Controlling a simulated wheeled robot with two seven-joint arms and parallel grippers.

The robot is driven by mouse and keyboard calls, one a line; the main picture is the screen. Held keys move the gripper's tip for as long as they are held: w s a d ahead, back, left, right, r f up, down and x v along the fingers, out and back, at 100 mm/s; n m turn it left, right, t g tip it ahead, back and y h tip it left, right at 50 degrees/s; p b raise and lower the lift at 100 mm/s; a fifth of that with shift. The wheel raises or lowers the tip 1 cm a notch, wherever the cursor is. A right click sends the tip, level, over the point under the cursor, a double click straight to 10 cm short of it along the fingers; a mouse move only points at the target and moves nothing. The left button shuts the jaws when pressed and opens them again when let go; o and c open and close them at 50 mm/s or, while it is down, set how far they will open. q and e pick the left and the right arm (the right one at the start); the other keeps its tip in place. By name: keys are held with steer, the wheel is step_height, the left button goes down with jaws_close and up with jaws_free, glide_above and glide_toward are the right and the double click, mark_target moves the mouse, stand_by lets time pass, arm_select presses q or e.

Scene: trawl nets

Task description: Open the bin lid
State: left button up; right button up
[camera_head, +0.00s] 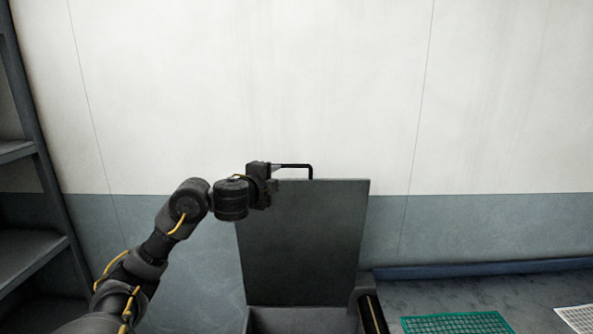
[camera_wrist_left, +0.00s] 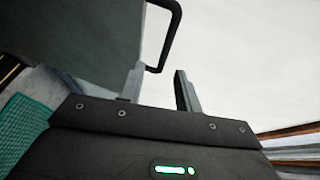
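The grey bin lid (camera_head: 302,240) stands raised, nearly upright, above the bin (camera_head: 300,319) at the bottom centre of the head view. A black bar handle (camera_head: 297,165) is on its top edge. The lid (camera_wrist_left: 95,35) and handle (camera_wrist_left: 165,38) also show in the left wrist view. My left gripper (camera_head: 275,169) is at the handle's left end, by the lid's top left corner. In the wrist view its fingers (camera_wrist_left: 159,88) are apart, with the handle's near end at the gap between them; I cannot tell whether they touch it. My right gripper is out of view.
A dark shelf rack (camera_head: 35,255) stands at the left. A green mesh piece (camera_head: 456,323) and a white mesh piece (camera_head: 577,318) lie on the grey surface at the lower right. A pale wall is behind the lid, and the space above the lid is clear.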

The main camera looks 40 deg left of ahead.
mark_target(289, 167)
arm_select(q)
steer(key=x, duration=0.6)
steer(key=r+x, duration=0.1)
steer(key=x, duration=0.2)
steer(key=shift+w, duration=0.3)
steer(key=shift+w+a+f+p, duration=0.2)
steer(key=shift+w+p, duration=0.1)
steer(key=shift+w, duration=0.2)
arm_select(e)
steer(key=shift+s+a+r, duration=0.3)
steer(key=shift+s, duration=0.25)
arm_select(q)
jaws_close()
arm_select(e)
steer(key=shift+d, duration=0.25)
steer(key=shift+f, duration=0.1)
